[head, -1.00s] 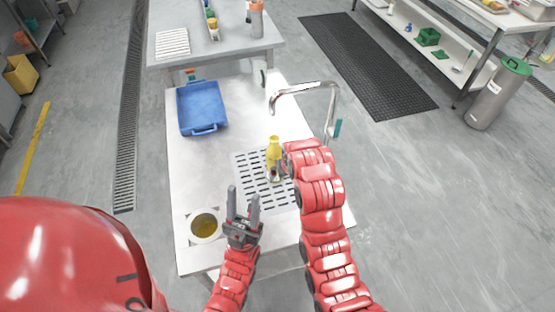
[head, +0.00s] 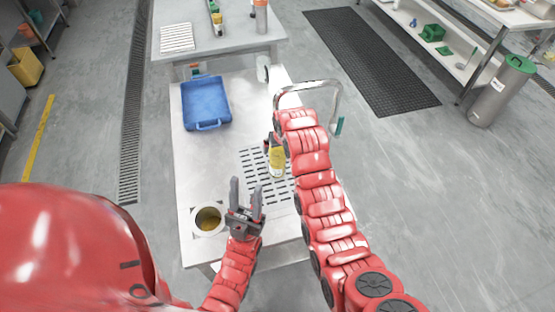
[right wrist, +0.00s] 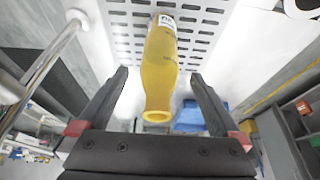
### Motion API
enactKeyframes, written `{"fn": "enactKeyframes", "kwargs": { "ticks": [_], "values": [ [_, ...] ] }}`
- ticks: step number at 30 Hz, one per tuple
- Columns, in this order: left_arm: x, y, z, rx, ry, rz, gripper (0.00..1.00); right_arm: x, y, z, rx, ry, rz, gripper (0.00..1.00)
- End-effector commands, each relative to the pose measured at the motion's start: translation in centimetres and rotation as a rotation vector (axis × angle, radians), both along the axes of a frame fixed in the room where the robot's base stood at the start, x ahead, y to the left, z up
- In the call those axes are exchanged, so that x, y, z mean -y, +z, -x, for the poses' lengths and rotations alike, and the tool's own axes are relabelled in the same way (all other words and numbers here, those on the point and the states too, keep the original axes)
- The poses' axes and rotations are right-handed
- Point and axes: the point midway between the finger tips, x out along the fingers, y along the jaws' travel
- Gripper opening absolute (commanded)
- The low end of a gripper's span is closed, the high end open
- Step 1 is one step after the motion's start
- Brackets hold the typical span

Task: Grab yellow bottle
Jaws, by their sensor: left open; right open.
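The yellow bottle (head: 277,160) stands upright on the slotted drain area of the steel table. In the right wrist view the bottle (right wrist: 160,62) lies between the two fingers, its open mouth towards the camera. My right gripper (right wrist: 160,76) is open, with a finger on each side of the bottle and gaps visible on both sides. In the head view the right arm hides most of that gripper. My left gripper (head: 246,186) is open and empty, nearer than the bottle and to its left.
A blue tray (head: 206,103) lies at the table's far left. A round container with brownish contents (head: 208,220) is at the near left. A curved metal faucet (head: 310,84) rises behind the right arm. The table's middle left is clear.

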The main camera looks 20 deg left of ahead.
Motion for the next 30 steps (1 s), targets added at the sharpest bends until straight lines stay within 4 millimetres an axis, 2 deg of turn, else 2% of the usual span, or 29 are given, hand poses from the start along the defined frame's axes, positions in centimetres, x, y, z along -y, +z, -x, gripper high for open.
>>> {"fn": "enactKeyframes", "kwargs": {
  "ticks": [14, 24, 30],
  "values": [
    [0.0, 0.9, 0.0, 0.0, 0.0, 0.0, 0.44, -1.7, 0.0, -2.5, -0.004, 0.001, 0.002, 1.0],
    [0.0, 1.4, 0.0, 0.0, 0.0, 0.0, 0.44, -2.2, -2.3, -3.3, -0.004, 0.001, 0.003, 1.0],
    [0.0, 1.4, 0.0, 0.0, 0.0, 0.0, 0.44, -2.3, -2.7, -3.4, -0.001, 0.0, 0.001, 1.0]
  ]
}}
